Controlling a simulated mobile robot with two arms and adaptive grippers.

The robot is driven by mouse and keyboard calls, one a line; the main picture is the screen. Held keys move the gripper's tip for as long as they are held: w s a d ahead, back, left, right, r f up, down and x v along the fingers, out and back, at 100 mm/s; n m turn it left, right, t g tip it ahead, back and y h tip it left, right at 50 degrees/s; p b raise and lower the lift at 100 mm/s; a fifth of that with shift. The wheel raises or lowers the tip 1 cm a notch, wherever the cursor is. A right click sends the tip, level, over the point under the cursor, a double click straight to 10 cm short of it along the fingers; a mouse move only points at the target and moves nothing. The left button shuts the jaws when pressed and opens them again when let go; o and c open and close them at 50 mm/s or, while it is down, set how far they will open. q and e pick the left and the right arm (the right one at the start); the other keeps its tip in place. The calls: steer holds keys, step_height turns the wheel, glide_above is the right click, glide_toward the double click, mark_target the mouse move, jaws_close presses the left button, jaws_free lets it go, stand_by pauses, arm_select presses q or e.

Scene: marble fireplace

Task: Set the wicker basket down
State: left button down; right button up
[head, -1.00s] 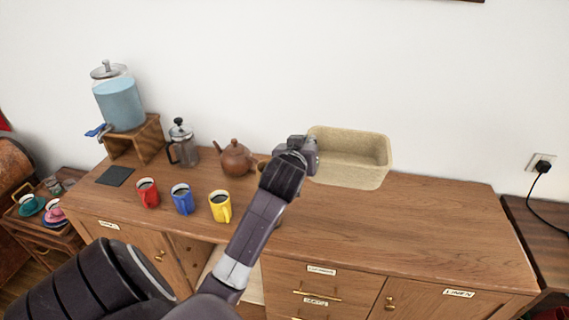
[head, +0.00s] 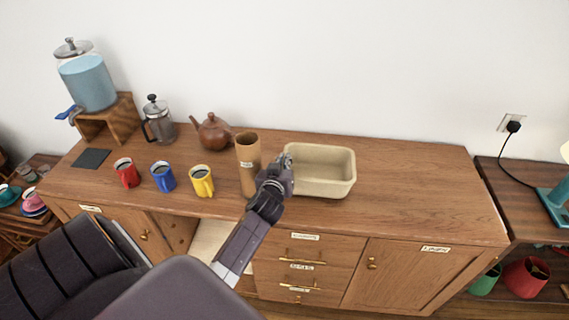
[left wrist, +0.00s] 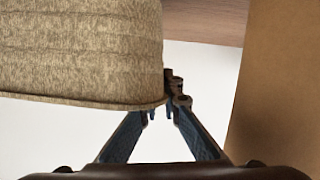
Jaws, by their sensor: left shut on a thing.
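The wicker basket (head: 322,188) is a pale beige, empty, rectangular bin with rounded corners. It is upright, over the back middle of the wooden sideboard (head: 400,205), and whether its base touches the top is unclear. My left gripper (head: 284,166) is at the basket's left end, shut on its rim. In the left wrist view the basket (left wrist: 75,50) fills the upper left, and the fingertips (left wrist: 163,112) meet at its rim edge. My right gripper is not in view.
A tall brown cylinder (head: 248,165) stands close left of my gripper; it also fills the right of the wrist view (left wrist: 280,90). Further left are a teapot (head: 211,132), a French press (head: 158,122) and yellow (head: 202,183), blue and red mugs. The sideboard's right part is clear.

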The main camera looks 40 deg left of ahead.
arm_select(q)
steer(key=shift+w+f, duration=0.1)
steer(key=shift+f, duration=0.65)
steer(key=c, duration=2.1)
jaws_free()
steer(key=shift+f, duration=0.1)
steer(key=shift+s+d, duration=0.1)
steer(key=shift+s, duration=0.1)
steer(key=b+v, duration=0.1)
steer(key=v, duration=1.1)
steer(key=shift+w, duration=0.1)
